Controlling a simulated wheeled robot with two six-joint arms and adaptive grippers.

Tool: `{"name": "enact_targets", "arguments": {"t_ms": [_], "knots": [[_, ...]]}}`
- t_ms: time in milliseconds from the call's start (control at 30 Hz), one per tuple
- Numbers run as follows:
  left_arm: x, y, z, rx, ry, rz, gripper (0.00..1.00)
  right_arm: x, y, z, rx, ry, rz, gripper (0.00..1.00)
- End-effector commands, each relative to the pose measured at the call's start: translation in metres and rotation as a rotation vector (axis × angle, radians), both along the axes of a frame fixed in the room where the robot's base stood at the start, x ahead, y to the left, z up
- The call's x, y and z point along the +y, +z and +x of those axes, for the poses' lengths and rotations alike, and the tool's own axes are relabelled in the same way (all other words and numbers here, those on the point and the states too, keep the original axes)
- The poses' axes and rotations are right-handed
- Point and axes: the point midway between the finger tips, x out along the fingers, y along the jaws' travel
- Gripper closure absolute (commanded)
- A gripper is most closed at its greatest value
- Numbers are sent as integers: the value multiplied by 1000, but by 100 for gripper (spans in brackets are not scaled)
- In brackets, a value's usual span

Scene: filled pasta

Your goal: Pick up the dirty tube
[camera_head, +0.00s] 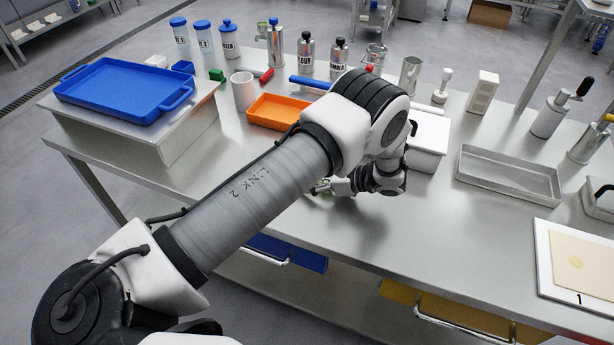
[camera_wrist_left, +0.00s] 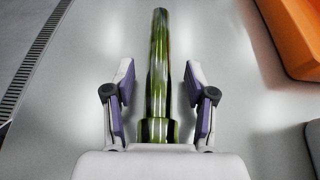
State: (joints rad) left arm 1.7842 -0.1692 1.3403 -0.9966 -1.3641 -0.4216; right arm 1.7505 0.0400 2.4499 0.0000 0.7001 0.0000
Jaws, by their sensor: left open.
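The dirty tube (camera_wrist_left: 159,70) is a shiny metal cylinder with green smears, lying on the steel table. In the left wrist view it runs lengthwise between the two fingers, its wider near end close to the palm. My left gripper (camera_wrist_left: 160,88) is open, with one finger on each side of the tube and a visible gap on both sides. In the head view my left gripper (camera_head: 330,187) is low over the table near its front edge, and my arm and hand hide most of the tube. My right gripper is not in view.
An orange tray (camera_head: 277,110) and a white mug (camera_head: 243,91) stand behind my arm. A white box (camera_head: 428,137) and a shallow metal tray (camera_head: 508,174) stand to the right. A blue tray (camera_head: 124,88) sits on a raised block at left. The steel table (camera_head: 232,160) is bare left of the gripper.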

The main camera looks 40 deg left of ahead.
Motion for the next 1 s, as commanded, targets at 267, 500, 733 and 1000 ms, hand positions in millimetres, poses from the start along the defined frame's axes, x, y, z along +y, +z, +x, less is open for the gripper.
{"name": "enact_targets", "arguments": {"t_ms": [267,500,733,1000], "knots": [[4,-2,-1,0,-1,0,55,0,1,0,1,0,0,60],[4,-2,-1,0,-1,0,100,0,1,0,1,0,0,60],[4,-1,-1,-1,-1,0,100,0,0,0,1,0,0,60],[4,47,0,-6,-1,2,100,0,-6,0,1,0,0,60]]}}
